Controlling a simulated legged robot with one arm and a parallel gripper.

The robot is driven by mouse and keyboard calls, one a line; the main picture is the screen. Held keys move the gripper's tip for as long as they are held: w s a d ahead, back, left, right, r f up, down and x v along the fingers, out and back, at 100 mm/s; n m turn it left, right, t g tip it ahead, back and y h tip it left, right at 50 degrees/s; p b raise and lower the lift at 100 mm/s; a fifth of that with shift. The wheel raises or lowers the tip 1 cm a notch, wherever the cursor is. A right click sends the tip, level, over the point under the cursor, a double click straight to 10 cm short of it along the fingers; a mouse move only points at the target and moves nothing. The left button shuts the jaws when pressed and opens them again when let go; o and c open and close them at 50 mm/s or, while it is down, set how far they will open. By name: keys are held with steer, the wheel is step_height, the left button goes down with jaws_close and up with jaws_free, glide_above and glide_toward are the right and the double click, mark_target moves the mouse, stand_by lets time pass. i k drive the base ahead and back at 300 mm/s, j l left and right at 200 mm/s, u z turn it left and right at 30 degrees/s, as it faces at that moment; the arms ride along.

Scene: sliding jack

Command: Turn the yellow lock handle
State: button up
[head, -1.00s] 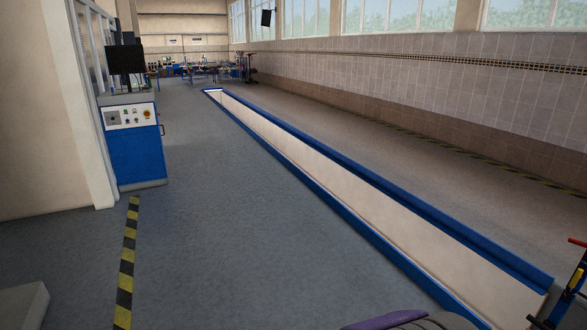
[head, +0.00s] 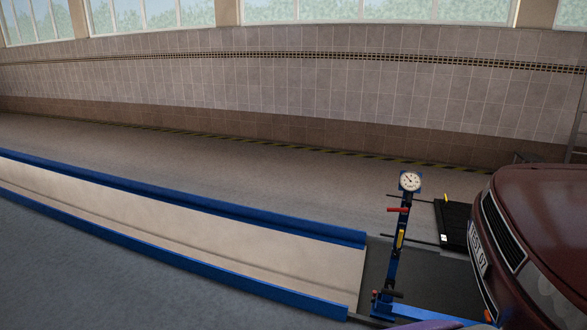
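The sliding jack's blue upright post (head: 393,262) stands at the lower right of the head view, at the end of the long pit. A small yellow part (head: 401,238), which looks like the yellow lock handle, is on the post about midway up, roughly upright along it. A red handle (head: 398,210) sticks out above it. A round white gauge (head: 410,181) tops the post. A dark knob or grip (head: 391,293) is near its foot.
A dark red car (head: 535,235) stands close to the right of the post. The blue-edged pit with pale walls (head: 200,240) runs from the left to the post. A black panel (head: 453,222) is behind the post. Grey floor (head: 70,295) is clear at lower left.

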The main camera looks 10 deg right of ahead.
mark_target(401, 232)
steer(key=i+l+z, duration=0.2)
steer(key=i, duration=0.3)
steer(key=i+l+z, duration=0.2)
steer(key=i, duration=0.3)
steer(key=i+l+u, duration=0.45)
steer(key=i+l, duration=0.35)
steer(key=i, duration=0.1)
